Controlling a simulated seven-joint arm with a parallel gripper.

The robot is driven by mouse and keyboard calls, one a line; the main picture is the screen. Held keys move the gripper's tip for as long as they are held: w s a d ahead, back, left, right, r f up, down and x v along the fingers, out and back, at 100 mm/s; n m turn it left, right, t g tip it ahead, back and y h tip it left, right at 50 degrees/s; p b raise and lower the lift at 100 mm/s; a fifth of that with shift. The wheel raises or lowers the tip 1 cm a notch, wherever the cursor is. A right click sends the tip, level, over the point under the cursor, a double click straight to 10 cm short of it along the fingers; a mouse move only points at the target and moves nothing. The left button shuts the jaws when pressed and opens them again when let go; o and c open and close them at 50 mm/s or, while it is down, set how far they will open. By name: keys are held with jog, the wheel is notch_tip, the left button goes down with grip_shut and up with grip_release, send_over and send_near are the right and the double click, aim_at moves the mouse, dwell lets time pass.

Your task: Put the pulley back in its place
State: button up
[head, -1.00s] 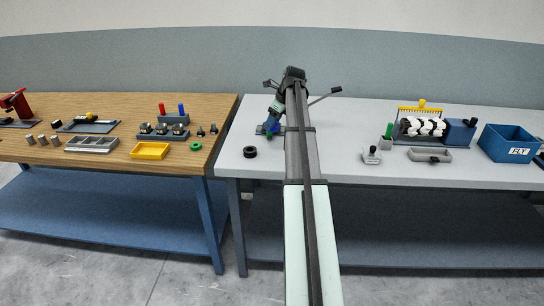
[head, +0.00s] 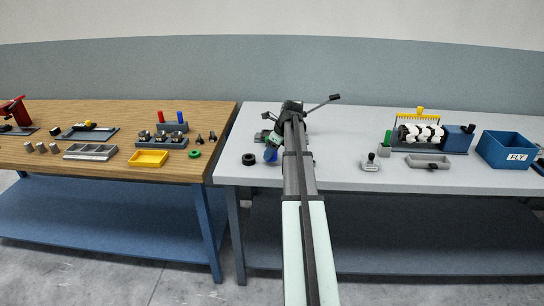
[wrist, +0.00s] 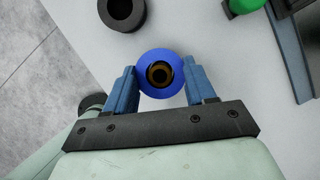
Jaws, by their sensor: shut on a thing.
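A round blue pulley (wrist: 146,84) with a brown-lined centre hole sits between the blue fingers of my gripper (wrist: 160,76) in the wrist view. My gripper is shut on it, with a finger on each side. In the head view the gripper (head: 271,152) is low over the left part of the grey table, and my arm hides part of that area. I cannot tell whether the pulley touches the tabletop.
A black ring (head: 249,159) lies just left of the gripper. A dark fixture (head: 261,136) stands behind it; a green part (wrist: 246,4) and blue bar (wrist: 285,48) show at upper right in the wrist view. A blue bin (head: 505,150) stands far right.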

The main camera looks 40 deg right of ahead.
jog(key=shift+f, duration=1.1)
jog(key=shift+f, duration=0.15)
jog(key=o, duration=1.3)
jog(key=shift+c, duration=0.2)
jog(key=v, duration=1.2)
